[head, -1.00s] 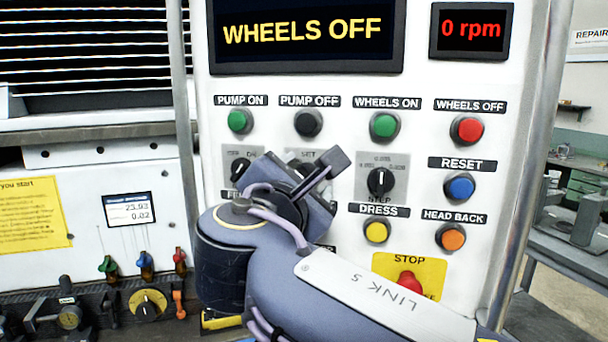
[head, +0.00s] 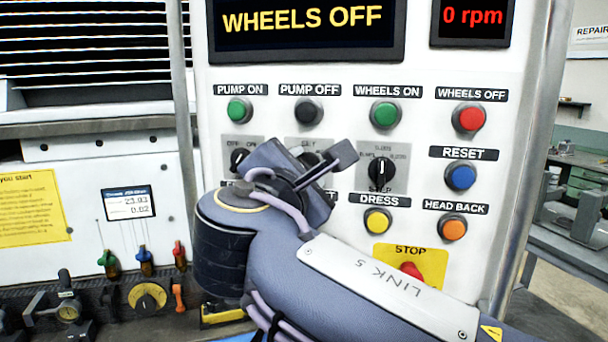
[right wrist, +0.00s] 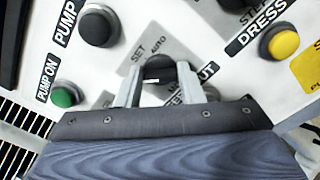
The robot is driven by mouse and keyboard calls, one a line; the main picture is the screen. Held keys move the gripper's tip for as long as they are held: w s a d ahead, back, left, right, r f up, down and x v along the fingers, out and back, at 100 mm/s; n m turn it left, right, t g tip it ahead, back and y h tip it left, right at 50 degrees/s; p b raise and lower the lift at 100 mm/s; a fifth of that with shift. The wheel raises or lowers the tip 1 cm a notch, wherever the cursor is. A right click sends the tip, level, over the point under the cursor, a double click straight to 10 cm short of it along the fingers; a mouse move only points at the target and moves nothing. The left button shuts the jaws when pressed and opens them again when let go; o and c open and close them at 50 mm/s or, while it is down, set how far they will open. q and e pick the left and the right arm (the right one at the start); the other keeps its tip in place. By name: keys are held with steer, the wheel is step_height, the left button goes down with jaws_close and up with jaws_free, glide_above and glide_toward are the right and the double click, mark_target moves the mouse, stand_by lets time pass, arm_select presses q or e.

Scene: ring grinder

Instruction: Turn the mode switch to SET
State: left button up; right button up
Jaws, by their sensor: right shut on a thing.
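The mode switch is a black knob on a grey plate marked SET and AUTO. In the right wrist view the knob (right wrist: 160,68) sits between the two grey fingers of my right gripper (right wrist: 158,86), which are shut on it. Its pointer is partly hidden, so I cannot tell which mark it faces. In the head view the top of the mode switch (head: 309,158) shows just behind my right gripper (head: 303,172), whose body covers the lower part of the plate. My left gripper is in neither view.
The step switch (head: 381,169) is close on the right and another black switch (head: 239,160) on the left. The dress button (head: 377,222) and red stop button (head: 411,270) are below right, near my arm. Pump buttons (head: 309,112) are above. A display reads WHEELS OFF (head: 305,20).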

steer(key=shift+f+m+b, duration=0.15)
steer(key=shift+m+b, duration=1.35)
steer(key=shift+m, duration=0.55)
steer(key=shift+f+m+b, duration=0.1)
steer(key=shift+m+b, duration=1.4)
steer(key=shift+m, duration=0.55)
steer(key=o, duration=1)
steer(key=shift+r, duration=0.1)
steer(key=shift+s, duration=0.15)
steer(key=b+v, duration=0.1)
steer(key=v, duration=0.6)
steer(key=shift+s+b, duration=0.25)
steer(key=shift+b, duration=0.1)
steer(key=shift+a, duration=0.1)
